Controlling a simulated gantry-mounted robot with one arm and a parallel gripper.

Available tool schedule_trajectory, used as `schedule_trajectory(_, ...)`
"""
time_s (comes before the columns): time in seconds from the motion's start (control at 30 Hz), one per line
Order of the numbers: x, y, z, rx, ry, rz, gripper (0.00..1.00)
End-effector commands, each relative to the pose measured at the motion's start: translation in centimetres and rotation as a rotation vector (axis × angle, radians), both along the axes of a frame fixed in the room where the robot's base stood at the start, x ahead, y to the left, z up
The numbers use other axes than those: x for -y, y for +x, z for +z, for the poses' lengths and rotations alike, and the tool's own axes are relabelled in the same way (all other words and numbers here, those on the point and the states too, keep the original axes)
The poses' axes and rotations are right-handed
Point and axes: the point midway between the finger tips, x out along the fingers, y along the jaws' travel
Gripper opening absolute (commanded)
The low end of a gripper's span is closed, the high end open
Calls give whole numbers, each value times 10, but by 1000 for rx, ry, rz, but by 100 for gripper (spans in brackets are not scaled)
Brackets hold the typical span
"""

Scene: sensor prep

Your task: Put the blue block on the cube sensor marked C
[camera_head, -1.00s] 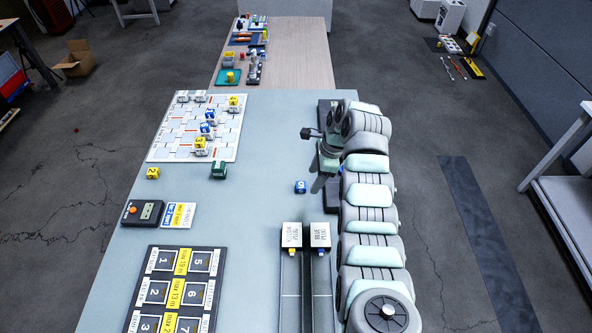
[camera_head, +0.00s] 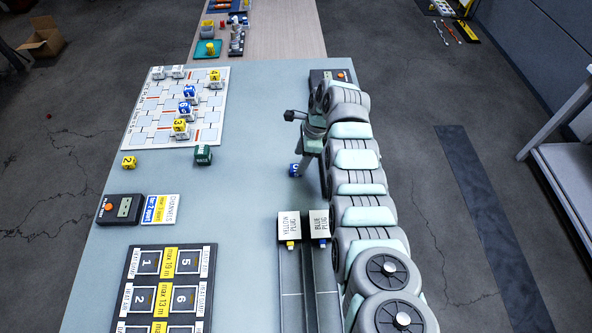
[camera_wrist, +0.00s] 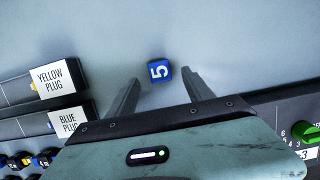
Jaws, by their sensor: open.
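A small blue block (camera_head: 294,170) marked 5 sits on the blue-grey table, left of my arm and partly overlapped by my gripper (camera_head: 306,160). In the wrist view the same blue block (camera_wrist: 159,72) lies between the lines of the two fingers of my gripper (camera_wrist: 162,78), near their tips. The fingers are apart, with table showing on both sides of the block. I cannot make out a cube sensor marked C; the markings on the two white cubes (camera_head: 167,72) at the back of the white grid board are too small to read.
Blue and yellow numbered blocks stand on the grid board (camera_head: 150,135). A dark green block (camera_head: 203,155) and a yellow block (camera_head: 129,162) sit in front. Rails with yellow and blue plug labels (camera_head: 290,226) lie close in front of the blue block.

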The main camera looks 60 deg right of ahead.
Motion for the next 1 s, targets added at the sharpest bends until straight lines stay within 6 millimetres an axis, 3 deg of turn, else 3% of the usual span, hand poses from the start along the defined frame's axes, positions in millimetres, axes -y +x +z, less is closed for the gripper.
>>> schedule_trajectory(0.13, -5, 3, -23, -2, 5, -2, 60)
schedule_trajectory(0.3, -6, 8, -38, -2, 3, 0, 60)
schedule_trajectory(0.6, -6, 9, -40, 0, 1, 0, 59)
schedule_trajectory(1.0, -6, 9, -40, -1, 1, -1, 26)
